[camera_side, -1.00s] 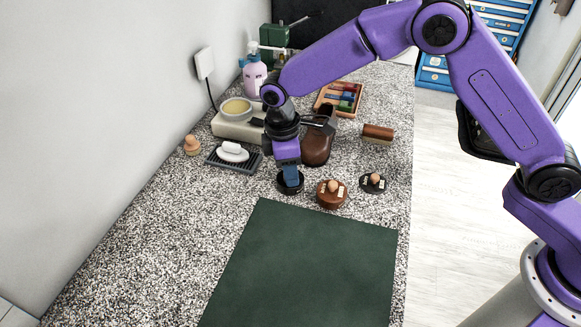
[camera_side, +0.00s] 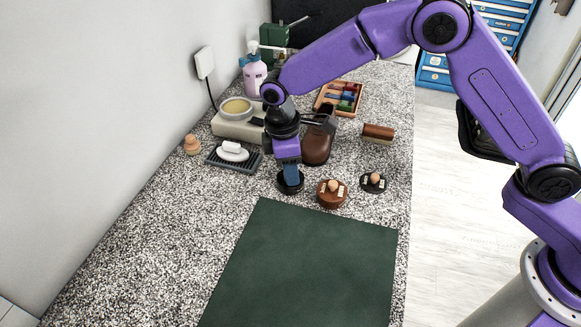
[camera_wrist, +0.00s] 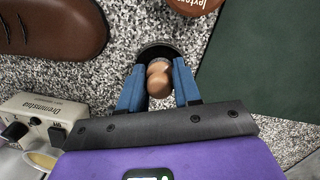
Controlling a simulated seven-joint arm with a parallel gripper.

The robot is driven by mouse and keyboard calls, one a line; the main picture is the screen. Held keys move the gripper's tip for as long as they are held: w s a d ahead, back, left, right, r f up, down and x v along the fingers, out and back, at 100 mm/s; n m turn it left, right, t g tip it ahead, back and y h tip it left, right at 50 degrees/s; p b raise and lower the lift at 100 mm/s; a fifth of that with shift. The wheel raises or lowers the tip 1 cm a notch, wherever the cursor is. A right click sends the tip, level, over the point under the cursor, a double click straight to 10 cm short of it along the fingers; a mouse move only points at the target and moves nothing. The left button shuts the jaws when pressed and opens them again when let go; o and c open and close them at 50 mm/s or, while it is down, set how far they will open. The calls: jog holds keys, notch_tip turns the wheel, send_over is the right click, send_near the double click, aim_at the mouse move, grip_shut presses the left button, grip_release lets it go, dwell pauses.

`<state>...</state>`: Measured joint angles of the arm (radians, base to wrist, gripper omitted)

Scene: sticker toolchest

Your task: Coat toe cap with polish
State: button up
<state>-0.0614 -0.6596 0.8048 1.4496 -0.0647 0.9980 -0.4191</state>
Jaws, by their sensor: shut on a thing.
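A brown leather shoe (camera_side: 317,148) stands behind my gripper, with its toe toward the front; part of its toe shows in the wrist view (camera_wrist: 52,28). My gripper (camera_side: 291,184) points down at a round black open tin (camera_side: 282,189). In the wrist view, my blue fingers (camera_wrist: 158,82) are shut on the wooden knob (camera_wrist: 159,80) of a small dauber, whose lower end is over or inside the dark tin (camera_wrist: 150,53). I cannot tell whether it touches the polish. A brown tin or lid (camera_side: 326,200) and a black lid (camera_side: 368,187), each with a wooden knob, lie to the right.
A dark green mat (camera_side: 300,270) lies in front. A brush (camera_side: 378,132) is right of the shoe. A soap dish (camera_side: 226,162), another wooden-knobbed piece (camera_side: 192,145) and a cream wax warmer (camera_side: 232,127) stand left. A tray of colored bars (camera_side: 325,97) lies behind.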

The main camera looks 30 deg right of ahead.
jog(key=shift+r, duration=3.35)
